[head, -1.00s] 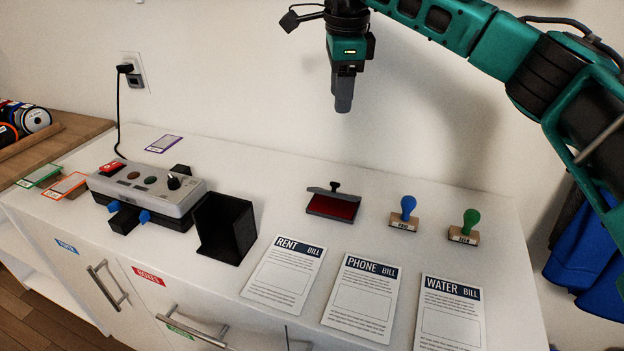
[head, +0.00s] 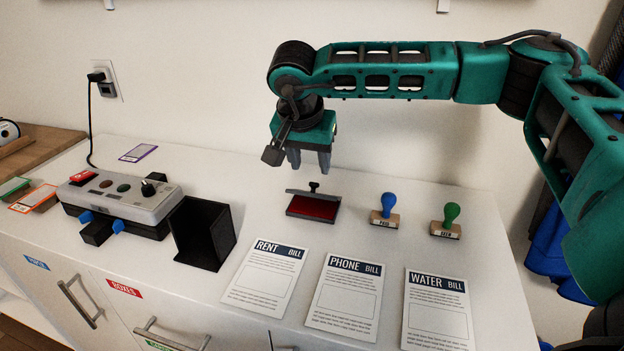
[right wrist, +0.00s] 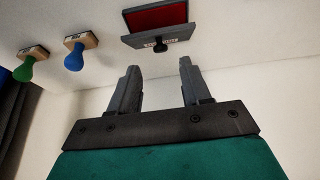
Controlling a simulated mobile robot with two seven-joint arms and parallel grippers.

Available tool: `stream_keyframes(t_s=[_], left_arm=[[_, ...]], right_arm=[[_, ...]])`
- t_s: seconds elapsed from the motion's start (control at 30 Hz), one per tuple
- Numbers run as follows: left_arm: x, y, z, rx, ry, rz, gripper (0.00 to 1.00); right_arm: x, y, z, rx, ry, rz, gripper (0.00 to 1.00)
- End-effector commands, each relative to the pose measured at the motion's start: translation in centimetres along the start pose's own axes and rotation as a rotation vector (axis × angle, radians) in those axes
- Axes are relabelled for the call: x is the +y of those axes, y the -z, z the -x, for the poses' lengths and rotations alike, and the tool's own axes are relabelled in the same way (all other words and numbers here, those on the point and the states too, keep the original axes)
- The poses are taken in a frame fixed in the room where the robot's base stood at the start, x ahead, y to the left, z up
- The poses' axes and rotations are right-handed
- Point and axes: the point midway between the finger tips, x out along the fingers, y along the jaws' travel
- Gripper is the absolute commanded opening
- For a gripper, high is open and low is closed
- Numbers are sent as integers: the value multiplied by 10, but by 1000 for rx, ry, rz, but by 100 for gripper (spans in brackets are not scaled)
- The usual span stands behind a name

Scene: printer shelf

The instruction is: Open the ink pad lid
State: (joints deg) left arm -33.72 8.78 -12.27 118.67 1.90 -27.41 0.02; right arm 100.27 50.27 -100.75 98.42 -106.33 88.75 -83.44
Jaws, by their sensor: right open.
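The ink pad (head: 313,207) sits on the white counter with its red pad surface showing. Its dark lid (head: 313,194), with a small black knob (head: 315,186), is raised along the back edge, partly open. In the right wrist view the red pad (right wrist: 158,17) and the lid knob (right wrist: 160,45) show at the top, beyond the fingertips. My right gripper (head: 309,170) is open and empty, pointing down above and just behind the ink pad, apart from it. It also shows in the right wrist view (right wrist: 158,68). My left gripper is in neither view.
A blue-handled stamp (head: 386,212) and a green-handled stamp (head: 447,222) stand right of the pad. Rent (head: 265,279), phone (head: 345,300) and water (head: 437,308) bills lie in front. A black holder (head: 203,234) and a grey button box (head: 120,204) stand to the left.

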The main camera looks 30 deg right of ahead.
Motion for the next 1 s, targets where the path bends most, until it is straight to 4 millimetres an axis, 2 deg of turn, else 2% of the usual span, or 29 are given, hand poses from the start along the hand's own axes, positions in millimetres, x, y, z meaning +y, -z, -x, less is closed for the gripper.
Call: stream_keyframes(t_s=[0.03, 0.1, 0.3, 0.43, 0.7, 0.77, 1.0], left_arm=[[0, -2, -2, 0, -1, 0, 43], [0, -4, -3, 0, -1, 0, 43], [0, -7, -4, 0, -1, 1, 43], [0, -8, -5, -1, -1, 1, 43], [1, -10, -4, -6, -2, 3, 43], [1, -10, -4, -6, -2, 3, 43], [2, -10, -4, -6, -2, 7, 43]], right_arm=[[1, -1, -13, -1, -3, -1, 48], [0, -1, -26, -2, -2, -2, 48], [0, -1, -51, 0, 0, -1, 48], [0, 0, -58, 0, 0, -1, 48], [0, 0, -59, 0, 1, -1, 48], [0, 0, -59, 0, 1, -1, 44], [0, 0, -59, 0, 1, -2, 21]])
